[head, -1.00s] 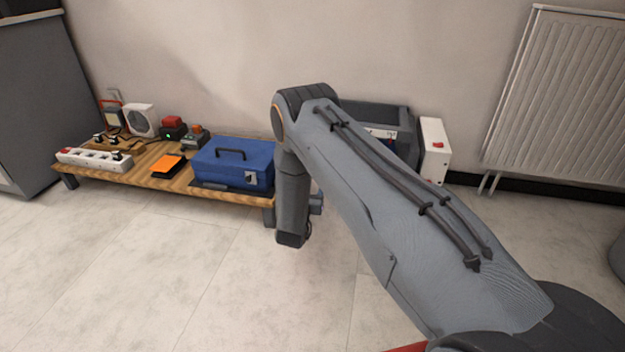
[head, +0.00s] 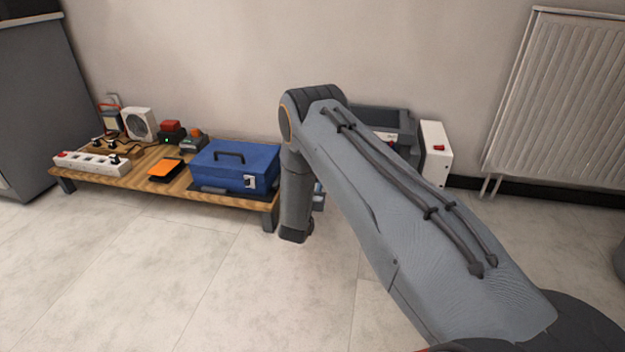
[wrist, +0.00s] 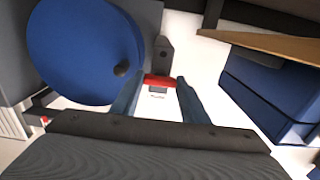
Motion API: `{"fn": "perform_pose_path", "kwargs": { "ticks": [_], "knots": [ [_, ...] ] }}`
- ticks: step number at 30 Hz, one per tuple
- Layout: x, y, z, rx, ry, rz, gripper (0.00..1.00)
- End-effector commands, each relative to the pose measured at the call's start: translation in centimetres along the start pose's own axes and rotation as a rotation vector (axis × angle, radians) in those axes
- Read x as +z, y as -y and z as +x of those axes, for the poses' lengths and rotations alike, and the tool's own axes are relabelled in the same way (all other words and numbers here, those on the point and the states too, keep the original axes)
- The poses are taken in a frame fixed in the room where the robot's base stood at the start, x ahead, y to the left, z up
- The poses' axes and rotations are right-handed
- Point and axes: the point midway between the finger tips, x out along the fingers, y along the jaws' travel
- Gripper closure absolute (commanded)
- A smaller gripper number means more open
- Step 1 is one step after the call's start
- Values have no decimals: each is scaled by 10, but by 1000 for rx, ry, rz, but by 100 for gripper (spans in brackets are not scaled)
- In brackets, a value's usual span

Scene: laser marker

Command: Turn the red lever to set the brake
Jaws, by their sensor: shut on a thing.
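The red lever (wrist: 158,81) shows in the wrist view as a short red bar between the fingertips of my gripper (wrist: 165,84). The two bluish fingers stand on either side of it, and the gripper is shut on it. A dark grey arm or bracket (wrist: 163,56) lies just beyond the lever. How far the lever is turned I cannot tell. In the head view my own arm hides the lever and nearly all of the gripper.
A blue disc (wrist: 80,50) with a black knob is close left of my fingers. A low wooden table (head: 150,186) holds a blue toolbox (head: 235,167), a power strip (head: 92,163) and several devices. A white box (head: 435,155) and a radiator (head: 560,95) stand right. The front floor is clear.

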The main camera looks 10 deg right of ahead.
Motion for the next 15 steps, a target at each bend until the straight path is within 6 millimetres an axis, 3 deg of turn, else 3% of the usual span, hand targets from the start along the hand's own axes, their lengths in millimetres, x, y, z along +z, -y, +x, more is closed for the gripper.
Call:
{"fn": "perform_pose_path", "kwargs": {
  "ticks": [8, 15],
  "knots": [
    [0, 0, -1, -1, 1, 84, 82],
    [-1, 0, -2, -1, 2, 265, 82]
  ]
}}
